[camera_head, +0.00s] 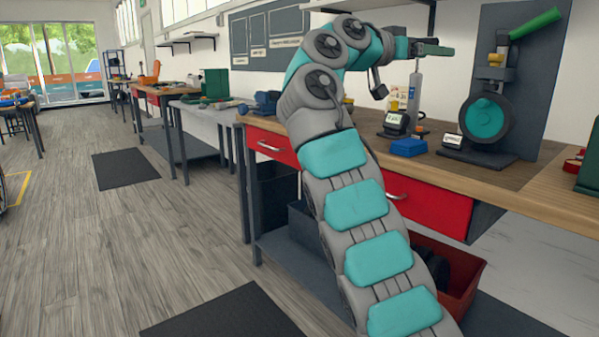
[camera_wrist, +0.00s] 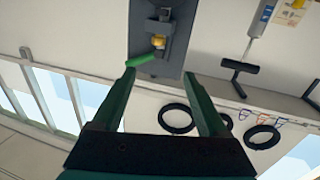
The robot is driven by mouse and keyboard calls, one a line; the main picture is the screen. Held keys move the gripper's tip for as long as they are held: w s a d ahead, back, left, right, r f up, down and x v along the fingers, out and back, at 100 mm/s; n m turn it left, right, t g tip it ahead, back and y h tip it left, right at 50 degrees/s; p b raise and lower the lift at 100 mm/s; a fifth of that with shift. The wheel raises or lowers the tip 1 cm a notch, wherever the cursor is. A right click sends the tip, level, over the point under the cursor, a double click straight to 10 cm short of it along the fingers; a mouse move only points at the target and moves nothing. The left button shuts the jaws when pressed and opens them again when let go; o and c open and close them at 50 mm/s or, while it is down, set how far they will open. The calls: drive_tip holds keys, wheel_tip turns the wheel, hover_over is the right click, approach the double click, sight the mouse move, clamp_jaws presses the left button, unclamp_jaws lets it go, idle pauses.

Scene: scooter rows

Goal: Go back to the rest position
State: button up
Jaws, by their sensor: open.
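My gripper (camera_head: 432,48) is at the end of my arm, raised above the workbench (camera_head: 545,190) in the head view. In the wrist view my gripper (camera_wrist: 158,74) shows two dark green fingers spread apart, with nothing between them. My arm rises from the bottom of the head view and bends over at the top, so the fingers point right, towards the dark upright panel (camera_head: 547,80). A gap shows between the fingertips and that panel.
A stand with a teal disc (camera_head: 485,117), a blue box (camera_head: 409,147) and a small gauge (camera_head: 395,123) are on the bench. Black rings (camera_wrist: 177,118) hang on the wall. A red bin (camera_head: 462,282) is below. Floor on the left (camera_head: 100,240) is clear, with dark mats.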

drive_tip(key=s+d+f+n+g+y, duration=0.1)
drive_tip(key=s+f+n+g+y, duration=0.15)
drive_tip(key=s+f, duration=0.5)
drive_tip(key=s+d+f+n+g+y, duration=0.1)
drive_tip(key=s+d+f+n+y, duration=0.2)
drive_tip(key=f, duration=0.8)
drive_tip(key=s+f+n+g+y, duration=0.1)
drive_tip(key=s+f+n+y, duration=0.25)
drive_tip(key=s+f, duration=0.45)
drive_tip(key=s+a+f+n+g+y, duration=0.1)
drive_tip(key=s+a+f+y, duration=0.1)
drive_tip(key=s+a+f, duration=0.3)
drive_tip(key=s+a+f+n+g+y, duration=0.1)
drive_tip(key=s+a+f, duration=0.4)
drive_tip(key=s+f, duration=0.7)
drive_tip(key=s+a+f+n+g+y, duration=0.1)
drive_tip(key=s+a+f+g+y, duration=0.2)
drive_tip(key=s+f, duration=0.5)
drive_tip(key=s+a+y, duration=0.1)
drive_tip(key=s+a, duration=0.1)
drive_tip(key=s, duration=0.2)
drive_tip(key=shift+a+f, duration=0.25)
drive_tip(key=shift+f, duration=0.1)
